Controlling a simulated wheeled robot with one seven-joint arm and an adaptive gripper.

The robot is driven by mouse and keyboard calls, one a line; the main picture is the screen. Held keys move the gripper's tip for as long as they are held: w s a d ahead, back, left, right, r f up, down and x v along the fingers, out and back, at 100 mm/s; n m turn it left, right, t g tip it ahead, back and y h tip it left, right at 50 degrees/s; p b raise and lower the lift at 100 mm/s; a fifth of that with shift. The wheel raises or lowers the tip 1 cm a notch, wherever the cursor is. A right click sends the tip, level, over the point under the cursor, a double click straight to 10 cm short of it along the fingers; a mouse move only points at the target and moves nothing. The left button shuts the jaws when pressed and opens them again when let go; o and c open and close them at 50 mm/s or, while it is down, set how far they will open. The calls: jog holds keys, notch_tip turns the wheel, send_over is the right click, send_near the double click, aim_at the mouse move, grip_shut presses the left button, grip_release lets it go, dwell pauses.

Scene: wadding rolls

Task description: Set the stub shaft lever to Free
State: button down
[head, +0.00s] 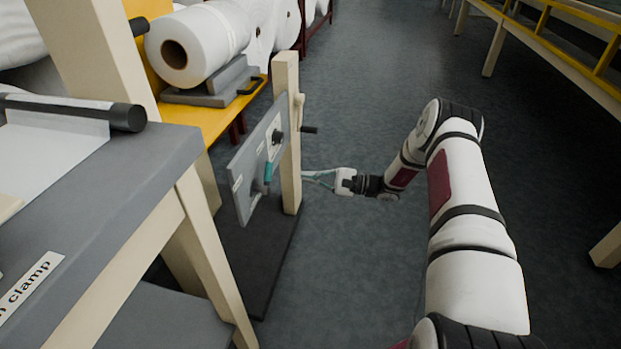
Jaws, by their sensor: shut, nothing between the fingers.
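A grey upright panel (245,177) stands on a cream post (288,160), seen at a steep angle. A lever with a teal grip (268,172) sits low on its face, grip upward. A black knob (278,137) on a pale plate is above it, and a crank with a black handle (309,129) is at the post's right side. I cannot tell for sure which is the stub shaft lever; the panel's small labels are unreadable. My gripper (308,176) is shut and empty, just right of the post, at about the teal grip's height in the picture. The post may hide its tips.
A grey bench (110,185) with a black roller (127,117) fills the left. Behind the panel, a white roll (195,45) rests on a grey cradle on a yellow table (205,118). Open floor (350,100) lies to the right, with a yellow-railed bench (560,40) beyond.

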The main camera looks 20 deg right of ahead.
jog(key=w+a+r+b, duration=0.1)
jog(key=a+r+b, duration=0.1)
jog(key=a, duration=0.6)
jog(key=shift+w+r, duration=0.35)
jog(key=shift+r, duration=0.05)
jog(key=shift+s+r+n, duration=0.15)
jog(key=shift+r+n, duration=0.35)
jog(key=shift+n, duration=0.4)
jog(key=s+a+r+n+b, duration=0.1)
jog(key=s+a+r+n, duration=0.3)
jog(key=n, duration=0.3)
jog(key=shift+s+b, duration=0.35)
jog(key=shift+s, duration=0.35)
jog(key=shift+s, duration=0.1)
dwell(0.4)
jog(key=shift+r, duration=0.1)
dwell(0.3)
